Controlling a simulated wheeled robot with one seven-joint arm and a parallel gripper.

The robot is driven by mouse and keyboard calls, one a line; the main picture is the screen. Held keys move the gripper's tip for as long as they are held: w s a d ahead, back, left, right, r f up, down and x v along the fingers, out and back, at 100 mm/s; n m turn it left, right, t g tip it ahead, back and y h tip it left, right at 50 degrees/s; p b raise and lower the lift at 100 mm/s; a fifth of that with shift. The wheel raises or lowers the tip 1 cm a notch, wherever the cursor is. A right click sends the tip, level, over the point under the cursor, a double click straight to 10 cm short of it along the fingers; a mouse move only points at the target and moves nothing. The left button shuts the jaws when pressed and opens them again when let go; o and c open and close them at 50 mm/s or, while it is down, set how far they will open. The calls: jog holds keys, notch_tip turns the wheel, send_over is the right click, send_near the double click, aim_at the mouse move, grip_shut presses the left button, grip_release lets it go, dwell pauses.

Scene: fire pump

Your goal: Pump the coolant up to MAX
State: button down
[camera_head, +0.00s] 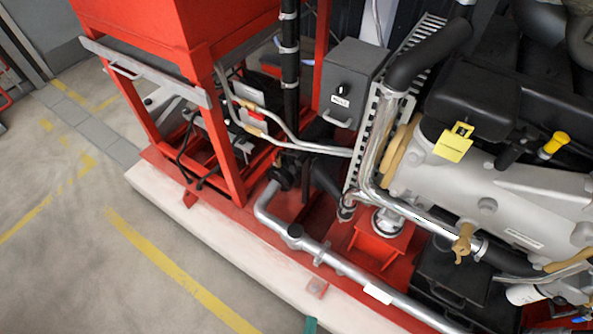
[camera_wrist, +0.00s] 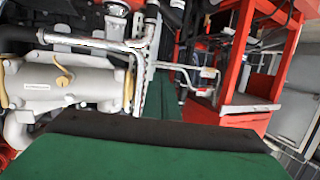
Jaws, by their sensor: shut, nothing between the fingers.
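My gripper shows as a large green block with a dark front edge across the bottom of the wrist view (camera_wrist: 150,140). It is shut, with nothing held. In the head view only a small green tip (camera_head: 311,325) shows at the bottom edge, apart from the engine. The grey engine (camera_head: 490,190) fills the right of the head view and also shows at the left of the wrist view (camera_wrist: 60,85). A brass tap (camera_head: 462,245) sits on its lower pipe. A yellow-capped part (camera_head: 553,145) stands on the engine's top. No coolant level or MAX mark is readable.
A grey control box (camera_head: 350,85) with a knob stands behind the engine. A red frame (camera_head: 215,140) rises at the left. A silver pipe (camera_head: 330,260) runs low along the red skid, above a pale plinth (camera_head: 210,230). The floor (camera_head: 80,270) at lower left is clear.

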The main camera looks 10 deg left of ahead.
aim_at(294, 169)
jog(key=w+a+f+g+y, duration=0.1)
jog(key=w+a+f, duration=0.3)
jog(key=w+f, duration=0.4)
jog(key=w+a+f+g+y, duration=0.1)
jog(key=w+a+f, duration=0.2)
jog(key=w+f, duration=0.45)
jog(key=w+a, duration=0.4)
jog(key=w, duration=0.4)
jog(key=w+a+g+y, duration=0.1)
jog(key=w+a, duration=0.4)
jog(key=w, duration=0.2)
jog(key=w+a+r, duration=0.1)
jog(key=w+a, duration=0.3)
jog(key=w, duration=0.4)
jog(key=shift+w+a+n+g+y, duration=0.15)
jog(key=shift+w+n+g+y, duration=0.15)
jog(key=shift+w+n, duration=0.1)
jog(key=w+d, duration=0.3)
jog(key=w, duration=0.5)
